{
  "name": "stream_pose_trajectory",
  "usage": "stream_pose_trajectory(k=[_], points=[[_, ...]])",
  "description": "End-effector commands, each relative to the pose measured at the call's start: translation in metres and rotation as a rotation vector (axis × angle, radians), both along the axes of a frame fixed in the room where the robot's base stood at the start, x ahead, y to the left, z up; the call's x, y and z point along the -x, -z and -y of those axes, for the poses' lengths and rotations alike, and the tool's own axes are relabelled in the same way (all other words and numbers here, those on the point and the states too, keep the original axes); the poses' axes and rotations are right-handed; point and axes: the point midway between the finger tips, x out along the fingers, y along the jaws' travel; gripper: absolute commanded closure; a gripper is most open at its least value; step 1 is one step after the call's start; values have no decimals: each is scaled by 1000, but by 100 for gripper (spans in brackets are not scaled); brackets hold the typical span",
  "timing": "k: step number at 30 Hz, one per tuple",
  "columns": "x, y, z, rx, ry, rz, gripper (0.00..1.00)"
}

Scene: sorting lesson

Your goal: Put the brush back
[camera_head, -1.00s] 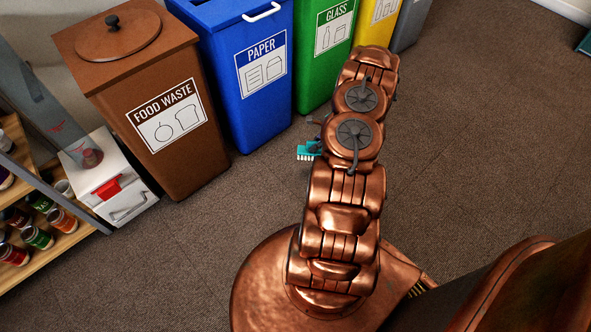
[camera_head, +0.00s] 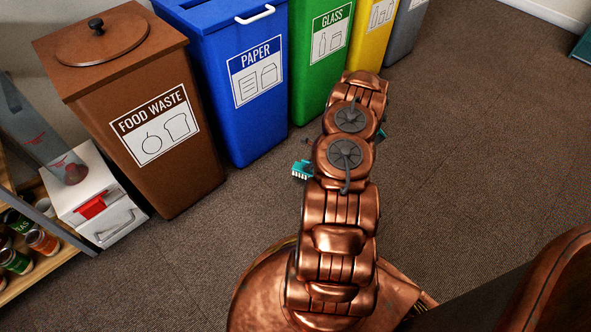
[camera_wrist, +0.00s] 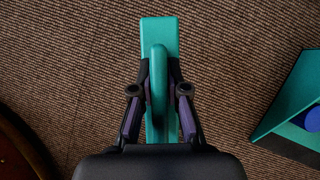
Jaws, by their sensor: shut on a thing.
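The brush (camera_wrist: 160,36) is teal with a raised loop handle. In the wrist view it lies lengthwise up the middle, with carpet behind it. My gripper (camera_wrist: 160,91) is shut on the handle, one dark finger on each side. In the head view, one end of the brush (camera_head: 302,169) with white bristles sticks out left of my arm, above the floor.
A teal object with a blue round part (camera_wrist: 292,112) lies at the wrist view's right edge. In the head view, the brown food waste bin (camera_head: 130,110), blue paper bin (camera_head: 240,85) and green glass bin (camera_head: 318,60) stand in a row. Carpet (camera_head: 480,150) to the right is clear.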

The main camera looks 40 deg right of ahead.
Motion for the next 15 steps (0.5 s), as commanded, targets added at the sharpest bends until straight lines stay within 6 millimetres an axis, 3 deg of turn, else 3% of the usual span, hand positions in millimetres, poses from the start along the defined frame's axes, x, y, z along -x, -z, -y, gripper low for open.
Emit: stream_pose_trajectory(k=[6,15], points=[[-36,6,-14,0,0,1,100],[-52,6,-20,-1,2,1,100]])
